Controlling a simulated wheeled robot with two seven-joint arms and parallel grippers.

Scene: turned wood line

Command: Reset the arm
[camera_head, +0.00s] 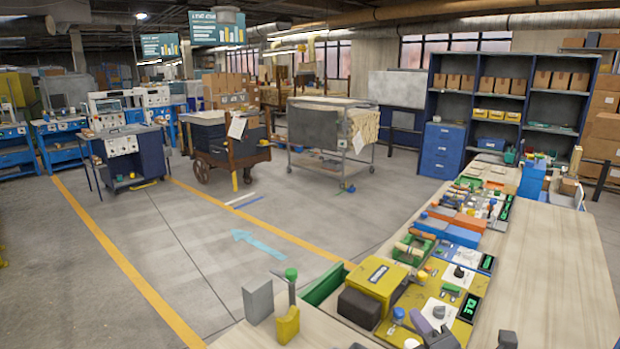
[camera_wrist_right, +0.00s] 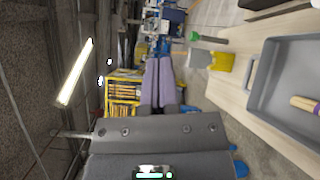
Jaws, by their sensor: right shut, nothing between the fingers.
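My right gripper (camera_head: 430,327) shows at the bottom of the head view, right of centre, in front of the yellow work panel with its knobs. In the right wrist view its two long purple-grey fingers (camera_wrist_right: 158,80) lie side by side, shut, with nothing between them. The fingers point away from the camera into open space and touch nothing that I can see. My left gripper is not in view.
A workbench (camera_head: 560,270) runs along the right, crowded with panels and bins on its left side. A yellow box (camera_head: 377,284) and a grey block (camera_head: 258,300) stand near its front. A grey tray (camera_wrist_right: 257,92) lies right in the wrist view. Open floor lies left.

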